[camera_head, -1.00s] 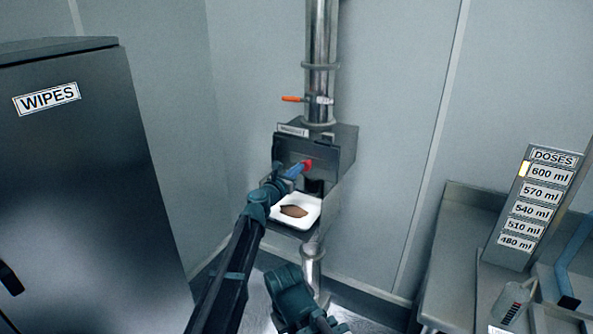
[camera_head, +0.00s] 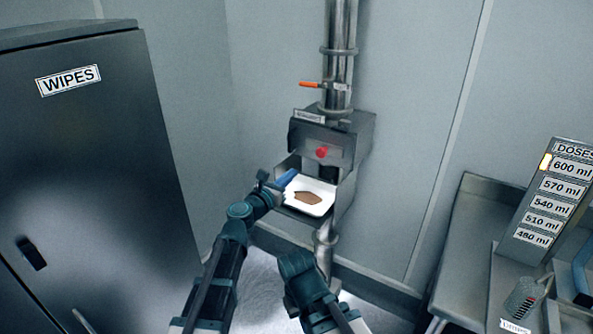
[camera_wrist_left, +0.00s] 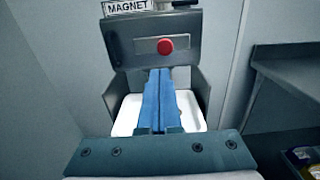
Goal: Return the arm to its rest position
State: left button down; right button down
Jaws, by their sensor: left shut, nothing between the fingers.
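My left gripper (camera_head: 286,178) has blue fingers and is shut with nothing in it. It is in front of the steel magnet housing (camera_head: 360,140), lower left of the red knob (camera_head: 322,152) and apart from it. In the left wrist view the closed fingers (camera_wrist_left: 159,100) point at the housing's front panel (camera_wrist_left: 140,50), below the red knob (camera_wrist_left: 166,46). A white tray (camera_head: 322,208) with a brown patch of powder (camera_head: 308,199) sits under the panel, and the fingers hide part of it in the wrist view. My right gripper is not in view.
A vertical steel pipe (camera_head: 341,40) with an orange-handled valve (camera_head: 311,85) rises above the housing. A dark WIPES cabinet (camera_head: 100,180) stands at left. A steel bench (camera_head: 465,250) with a DOSES board (camera_head: 548,205) is at right. Floor is clear below the housing.

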pick_arm(q)
jog(key=s+a+f+m+g+y, duration=0.25)
jog(key=s+f+m+g, duration=0.55)
jog(key=s+f+m, duration=0.65)
jog(key=s+a+f+m+g+y, duration=0.3)
jog(key=s+a+f+m+y, duration=0.1)
jog(key=s+a+m, duration=0.4)
jog(key=s+a+f+m+g+y, duration=0.35)
jog(key=s+a+m, duration=0.25)
jog(key=a, duration=0.5)
jog(key=s+d+r+m+y+p, duration=0.1)
jog(key=s+d+r+m, duration=0.1)
jog(key=d, duration=0.3)
jog(key=s+d+r+m+y+p, duration=0.1)
jog(key=s+d+m+p, duration=0.1)
jog(key=d, duration=0.4)
jog(key=shift+s+d+r+p, duration=0.2)
jog(key=shift+s+r+p, duration=0.15)
jog(key=shift+s, duration=0.25)
jog(key=c, duration=1.6)
grip_release()
